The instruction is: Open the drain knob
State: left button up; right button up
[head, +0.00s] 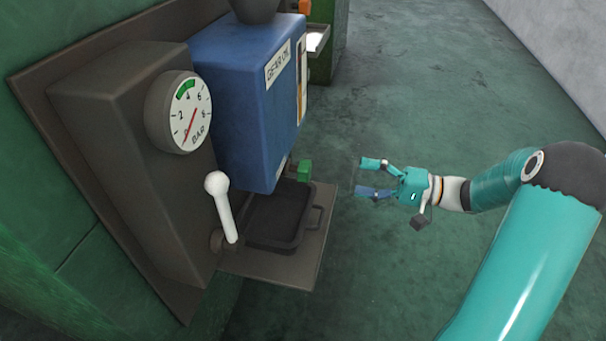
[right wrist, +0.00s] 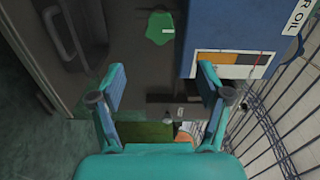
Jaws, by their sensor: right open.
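The green drain knob (head: 304,170) sits low by the underside of the blue gear oil tank (head: 240,110), just above the back of the dark tray. In the right wrist view the green knob (right wrist: 160,28) shows near the top centre, beyond the fingers. My right gripper (head: 366,177) is open and empty, to the right of the knob and apart from it, its fingers pointing left toward the machine. In the right wrist view the gripper (right wrist: 161,76) shows its two fingers spread wide. My left gripper is not in view.
A dark tray (head: 314,216) with a handle stands on a ledge under the tank. A white-knobbed lever (head: 224,208) and a pressure gauge (head: 187,112) are on the grey housing at left. The green floor (head: 400,100) around my right arm is clear.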

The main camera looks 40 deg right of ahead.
aim_at(311, 170)
jog(key=b+x, duration=0.2)
jog(key=x, duration=1)
jog(key=shift+w+a, duration=0.25)
jog(key=shift+a, duration=0.1)
